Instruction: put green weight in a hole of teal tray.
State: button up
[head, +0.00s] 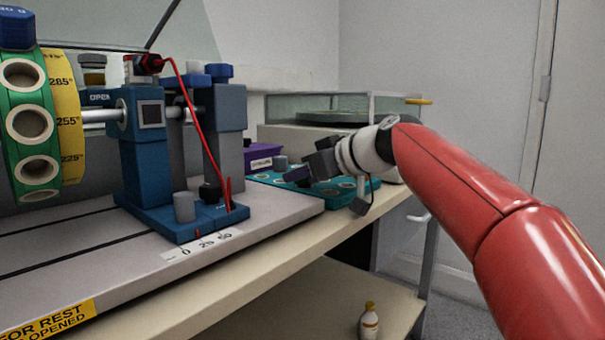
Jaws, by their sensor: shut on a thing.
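The teal tray (338,207) lies at the right end of the bench, with several pale-rimmed round holes. My gripper (296,173) is over the left part of the tray, reaching in from the right. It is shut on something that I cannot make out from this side. No green weight can be told apart in the head view. A small grey cylinder (281,162) shows just behind my fingertips; I cannot tell if it stands in a hole.
A purple box (262,156) is behind the tray. A blue stand (150,160) with a shaft, green-and-yellow wheel (32,125) and red cable is at left. A glass-walled case (325,108) stands behind. A small pale bottle (369,322) is on the lower shelf.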

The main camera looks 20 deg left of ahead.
jog(key=shift+f, duration=0.2)
jog(key=shift+r, duration=0.2)
jog(key=shift+r+p, duration=0.7)
jog(key=shift+r, duration=0.05)
jog(key=shift+w+d+f, duration=0.1)
jog(key=shift+w+f, duration=0.05)
jog(key=shift+w, duration=0.15)
dwell(0.4)
jog(key=shift+f+b, duration=0.75)
jog(key=shift+b, duration=0.1)
jog(key=shift+r, duration=0.25)
dwell(0.4)
jog(key=shift+r+p, duration=0.5)
jog(key=shift+p, duration=0.15)
jog(key=shift+r, duration=0.15)
